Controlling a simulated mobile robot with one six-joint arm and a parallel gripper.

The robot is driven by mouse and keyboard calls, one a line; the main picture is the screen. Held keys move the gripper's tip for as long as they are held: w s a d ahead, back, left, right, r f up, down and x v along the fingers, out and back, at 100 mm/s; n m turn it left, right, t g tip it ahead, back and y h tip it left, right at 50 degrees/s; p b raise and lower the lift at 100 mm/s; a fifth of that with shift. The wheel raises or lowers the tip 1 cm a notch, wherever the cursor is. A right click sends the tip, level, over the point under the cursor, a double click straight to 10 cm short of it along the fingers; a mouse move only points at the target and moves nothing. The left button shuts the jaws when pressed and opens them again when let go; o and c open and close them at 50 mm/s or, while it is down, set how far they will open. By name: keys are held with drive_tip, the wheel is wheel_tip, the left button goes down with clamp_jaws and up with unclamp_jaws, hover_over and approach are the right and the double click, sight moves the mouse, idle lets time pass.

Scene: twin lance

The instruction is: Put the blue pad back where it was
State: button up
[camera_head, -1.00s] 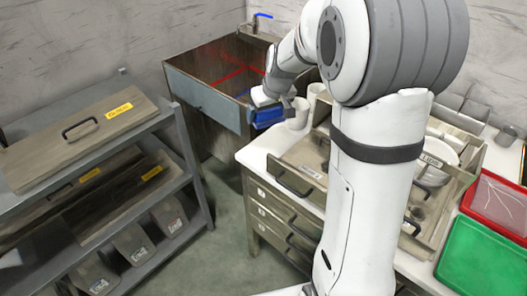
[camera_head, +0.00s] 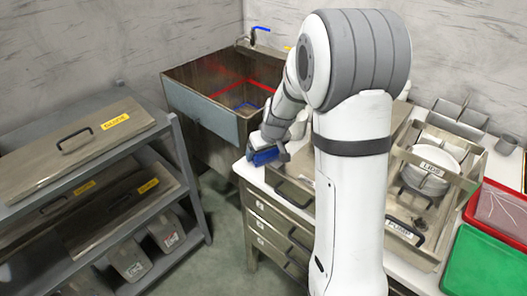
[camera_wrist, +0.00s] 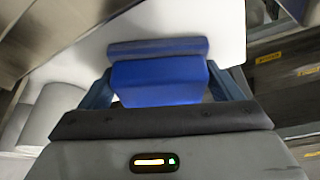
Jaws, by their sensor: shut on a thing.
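The blue pad (camera_wrist: 158,82) is a small blue block. My gripper (camera_wrist: 160,90) is shut on it, with a dark finger on each side in the wrist view. In the head view the pad (camera_head: 265,157) is at the end of my arm, by the left end of the white counter (camera_head: 249,170), near the sink's front corner. I cannot tell whether it touches the counter. In the wrist view a white surface lies behind the pad. My arm hides part of the counter.
A sink (camera_head: 202,85) with red and blue lines inside stands behind the gripper. A shelf rack (camera_head: 178,160) with lidded boxes is at left.

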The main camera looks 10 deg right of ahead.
drive_tip(key=o, duration=0.9)
drive_tip(key=shift+c, duration=0.2)
drive_tip(key=shift+r, duration=0.25)
drive_tip(key=v, duration=1.1)
drive_tip(key=s+a+r+m+g+h, duration=0.1)
drive_tip(key=s+m+g, duration=0.1)
drive_tip(key=s, duration=2.2)
drive_tip(key=shift+a+r+m+p, duration=0.2)
drive_tip(key=shift+r+m+p, duration=0.1)
drive_tip(key=shift+p, duration=0.15)
